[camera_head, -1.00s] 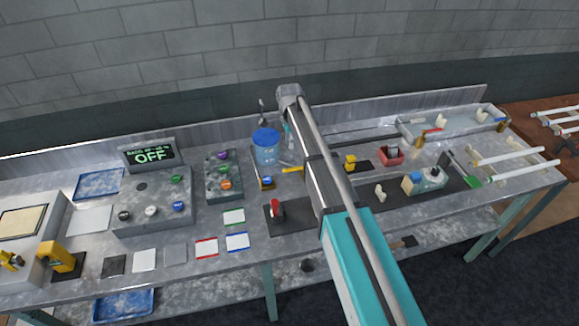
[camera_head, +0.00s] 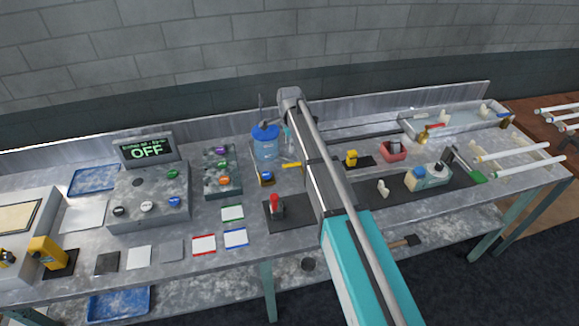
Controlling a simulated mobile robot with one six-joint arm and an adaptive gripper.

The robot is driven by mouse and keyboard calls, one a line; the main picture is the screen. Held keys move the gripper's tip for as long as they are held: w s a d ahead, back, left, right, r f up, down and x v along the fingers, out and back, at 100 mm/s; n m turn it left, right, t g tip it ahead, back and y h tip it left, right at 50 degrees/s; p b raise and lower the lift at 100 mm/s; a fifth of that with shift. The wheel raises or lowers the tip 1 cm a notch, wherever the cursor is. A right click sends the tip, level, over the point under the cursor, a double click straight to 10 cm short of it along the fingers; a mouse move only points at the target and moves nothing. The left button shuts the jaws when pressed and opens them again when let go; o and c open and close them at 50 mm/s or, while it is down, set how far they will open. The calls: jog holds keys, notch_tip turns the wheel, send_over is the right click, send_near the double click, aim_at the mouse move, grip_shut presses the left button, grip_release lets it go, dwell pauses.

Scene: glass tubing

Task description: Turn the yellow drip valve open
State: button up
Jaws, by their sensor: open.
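A short yellow bar (camera_head: 291,165), which looks like the drip valve's handle, sticks out to the right below the blue-lidded clear container (camera_head: 266,148). It lies roughly level, close to the left side of my arm. Its right end is near or behind the arm, so I cannot tell how far it reaches. My arm crosses the middle of the picture up to a grey joint near the back wall. My gripper is not visible, and its place relative to the valve cannot be seen.
A control box (camera_head: 150,196) with knobs and a display reading OFF (camera_head: 147,149) stands left. A grey knob block (camera_head: 222,172) is beside the container. A red-topped device (camera_head: 274,205) stands on a dark mat. White tubes (camera_head: 530,167) lie at the right.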

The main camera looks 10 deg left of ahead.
aim_at(290, 164)
jog(key=shift+f+b, duration=4.5)
jog(key=shift+f, duration=0.3)
grip_shut()
